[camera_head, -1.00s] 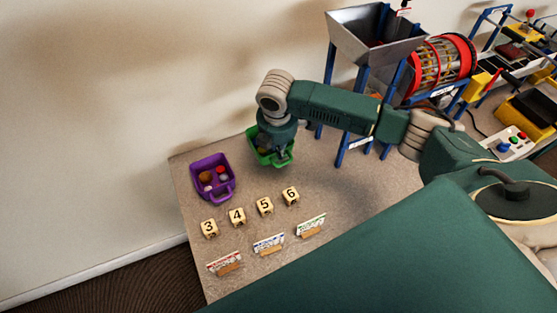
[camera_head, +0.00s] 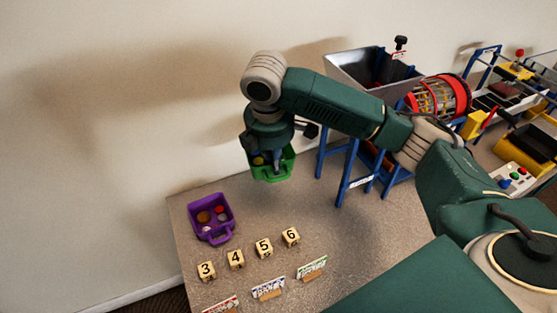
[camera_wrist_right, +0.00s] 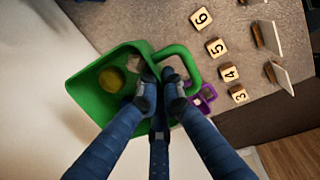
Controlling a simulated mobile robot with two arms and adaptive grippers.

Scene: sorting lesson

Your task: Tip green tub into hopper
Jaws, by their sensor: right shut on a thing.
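The green tub (camera_head: 273,171) hangs in my right gripper (camera_head: 266,152), above the back of the table and left of the hopper. In the right wrist view the right gripper (camera_wrist_right: 160,92) is shut on the tub (camera_wrist_right: 88,97) at its handle side. A yellow round thing (camera_wrist_right: 111,80) lies inside, with a small pale piece near the fingers. The hopper (camera_head: 342,70) is a grey metal funnel on a blue frame, higher than the tub and to its right. Dark red contents show inside it. My left gripper is not in view.
A purple tub (camera_head: 209,232) with several round pieces stands at the table's left. Number blocks (camera_head: 236,259) and small cards (camera_head: 268,290) lie in front. A red-ringed drum (camera_head: 440,97) adjoins the hopper. The blue frame leg (camera_head: 347,174) stands right of the tub.

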